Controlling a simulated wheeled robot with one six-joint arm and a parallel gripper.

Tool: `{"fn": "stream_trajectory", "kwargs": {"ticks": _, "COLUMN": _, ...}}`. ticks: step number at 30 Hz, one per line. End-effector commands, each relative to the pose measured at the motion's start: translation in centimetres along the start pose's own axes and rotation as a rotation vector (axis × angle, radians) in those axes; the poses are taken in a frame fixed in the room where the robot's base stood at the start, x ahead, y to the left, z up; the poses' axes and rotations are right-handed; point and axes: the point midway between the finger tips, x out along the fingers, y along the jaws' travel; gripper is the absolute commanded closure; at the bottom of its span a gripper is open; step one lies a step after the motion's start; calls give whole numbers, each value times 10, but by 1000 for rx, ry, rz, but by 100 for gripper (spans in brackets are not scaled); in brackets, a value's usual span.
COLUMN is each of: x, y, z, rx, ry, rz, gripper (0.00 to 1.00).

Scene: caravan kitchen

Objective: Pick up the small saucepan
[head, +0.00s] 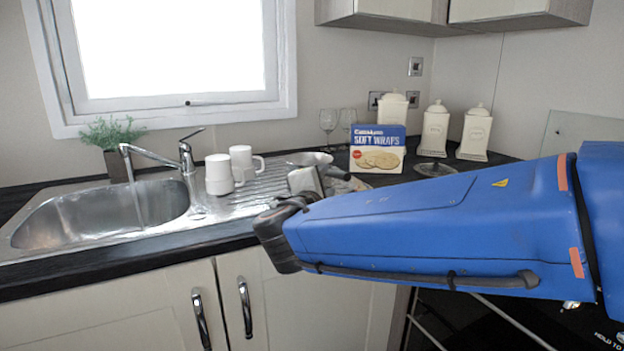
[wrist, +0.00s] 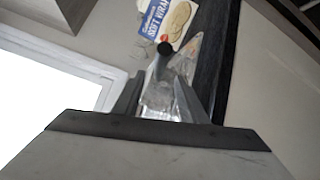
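The small saucepan appears to be the shiny metal vessel (head: 314,158) on the drainer, partly hidden behind my gripper (head: 338,174) in the head view. Its handle cannot be made out clearly there. In the wrist view, my gripper (wrist: 160,82) has its two fingers apart, with shiny metal showing between and beyond them. A dark round end shows just past the fingertips; I cannot tell if it is the saucepan's handle. I see nothing clamped between the fingers.
The steel sink and drainer (head: 90,215) hold two white mugs (head: 218,174) left of my gripper. A soft wraps box (head: 377,160), two wine glasses (head: 328,119), cream canisters (head: 435,130) and a glass lid (head: 435,169) stand behind. Dark counter edging runs in front.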

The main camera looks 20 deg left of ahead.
Motion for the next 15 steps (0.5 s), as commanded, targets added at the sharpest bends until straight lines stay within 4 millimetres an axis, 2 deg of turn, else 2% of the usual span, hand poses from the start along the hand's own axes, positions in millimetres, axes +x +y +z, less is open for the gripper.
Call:
{"fn": "stream_trajectory", "kwargs": {"ticks": 3, "x": 14, "y": 0, "z": 1, "rx": 0, "ry": -2, "rz": 0, "gripper": 62}}
{"fn": "stream_trajectory", "kwargs": {"ticks": 11, "x": 26, "y": 0, "z": -1, "rx": 0, "ry": 0, "rz": 0, "gripper": 62}}
{"fn": "stream_trajectory", "kwargs": {"ticks": 15, "x": 41, "y": 0, "z": -1, "rx": 0, "ry": -2, "rz": -1, "gripper": 62}}
